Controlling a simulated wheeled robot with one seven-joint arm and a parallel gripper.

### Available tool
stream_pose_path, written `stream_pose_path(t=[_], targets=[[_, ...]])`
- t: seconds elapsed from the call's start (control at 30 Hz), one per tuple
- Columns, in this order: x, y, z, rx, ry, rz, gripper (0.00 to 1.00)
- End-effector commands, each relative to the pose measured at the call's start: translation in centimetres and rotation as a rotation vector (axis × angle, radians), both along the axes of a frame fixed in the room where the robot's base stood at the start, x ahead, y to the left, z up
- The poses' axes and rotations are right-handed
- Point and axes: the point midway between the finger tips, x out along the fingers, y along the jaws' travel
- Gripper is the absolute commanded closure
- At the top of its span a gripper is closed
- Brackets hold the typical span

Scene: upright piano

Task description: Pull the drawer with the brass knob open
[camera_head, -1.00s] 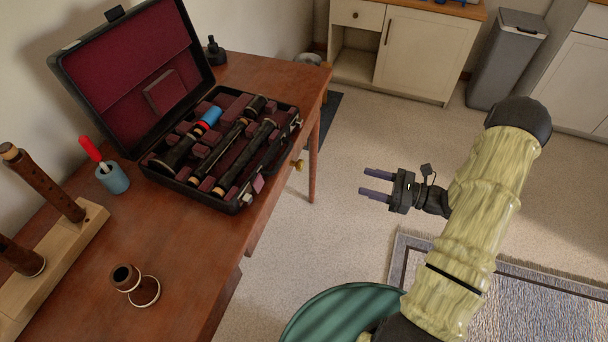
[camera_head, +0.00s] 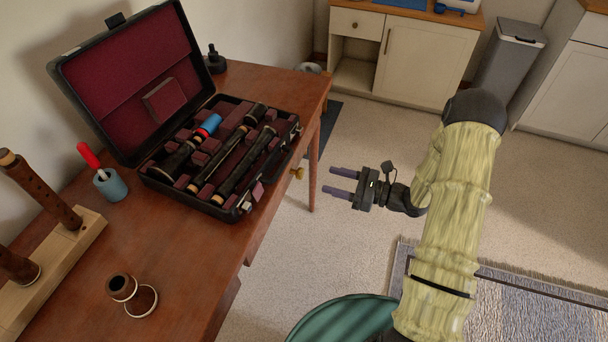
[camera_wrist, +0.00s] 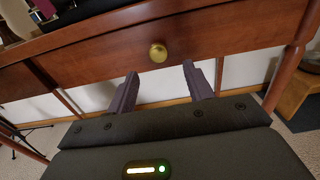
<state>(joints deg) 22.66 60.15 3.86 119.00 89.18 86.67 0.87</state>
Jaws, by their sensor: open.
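The brass knob (camera_wrist: 158,52) sits on the front of the wooden drawer (camera_wrist: 205,36) in the wrist view. The drawer looks shut. In the head view the knob (camera_head: 297,173) shows at the edge of the brown desk (camera_head: 190,262), and the drawer front is mostly hidden below the desk top. My gripper (camera_head: 341,182) is open and empty, to the right of the knob and apart from it. In the wrist view my gripper's fingers (camera_wrist: 160,85) point at the drawer, with the knob beyond the tips, roughly between them and slightly higher in the picture.
An open instrument case (camera_head: 243,208) lies on the desk near its edge. A wooden stand (camera_head: 55,258), a blue cup (camera_head: 111,187) and a joint piece (camera_head: 133,293) are also on the desk. A green round seat (camera_head: 340,318) stands at the bottom. Floor between gripper and desk is clear.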

Motion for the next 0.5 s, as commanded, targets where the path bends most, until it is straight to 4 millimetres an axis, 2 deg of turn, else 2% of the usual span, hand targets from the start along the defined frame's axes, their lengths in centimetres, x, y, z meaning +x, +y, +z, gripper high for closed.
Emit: stream_pose_path(t=[0.3,0.5], targets=[[1.8,5.3,-0.1,0.001,-0.001,0.004,0.48],[2.5,7.1,0.0,0.0,0.001,0.002,0.48]])
